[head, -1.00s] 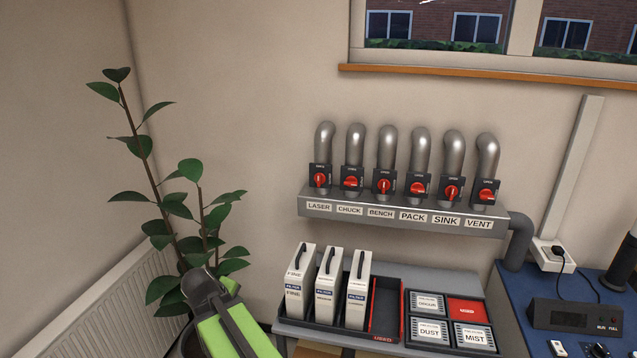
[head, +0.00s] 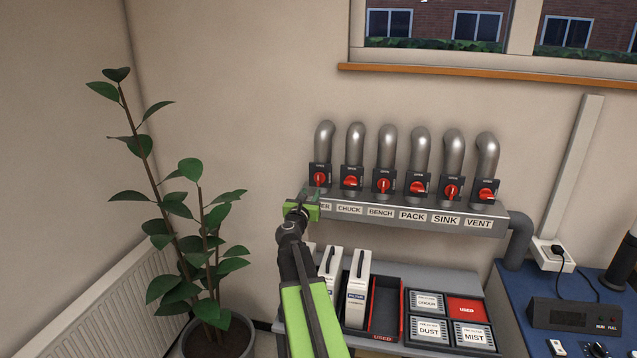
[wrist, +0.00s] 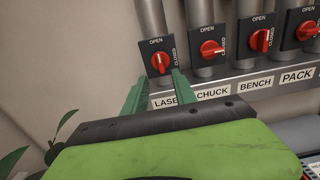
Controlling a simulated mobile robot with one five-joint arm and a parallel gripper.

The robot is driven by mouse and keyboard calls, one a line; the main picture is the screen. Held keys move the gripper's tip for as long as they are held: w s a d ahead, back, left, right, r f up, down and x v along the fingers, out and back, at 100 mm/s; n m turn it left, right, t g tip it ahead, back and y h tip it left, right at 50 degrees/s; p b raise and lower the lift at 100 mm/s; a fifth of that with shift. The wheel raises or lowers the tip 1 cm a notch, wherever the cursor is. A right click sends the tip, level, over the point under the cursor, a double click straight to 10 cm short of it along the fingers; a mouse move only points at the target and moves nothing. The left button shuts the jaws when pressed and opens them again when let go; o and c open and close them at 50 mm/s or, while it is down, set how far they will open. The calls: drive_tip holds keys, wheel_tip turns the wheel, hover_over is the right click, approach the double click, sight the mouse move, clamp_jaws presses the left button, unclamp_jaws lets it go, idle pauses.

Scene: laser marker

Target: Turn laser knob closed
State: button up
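The laser knob (head: 319,179) is a red knob on a dark plate at the far left of the row, above the partly covered LASER label (wrist: 165,102). Its handle looks about upright, toward OPEN; CLOSED is written down the plate's right side. My gripper (head: 313,194) is just below and in front of this knob in the head view. In the wrist view my gripper (wrist: 159,82) shows two green fingers spread apart with nothing between them. Their tips are at the lower left and lower right of the laser knob (wrist: 160,62). Contact with it cannot be told.
The chuck knob (wrist: 211,49) is close on the right, its handle sideways. More knobs and pipes continue right along the grey ledge (head: 440,230). White filter boxes (head: 357,290) stand below. A plant (head: 190,215) is on the left. The wall left of the knobs is clear.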

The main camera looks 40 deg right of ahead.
sight(318, 180)
drive_tip(key=x, duration=1.1)
clamp_jaws()
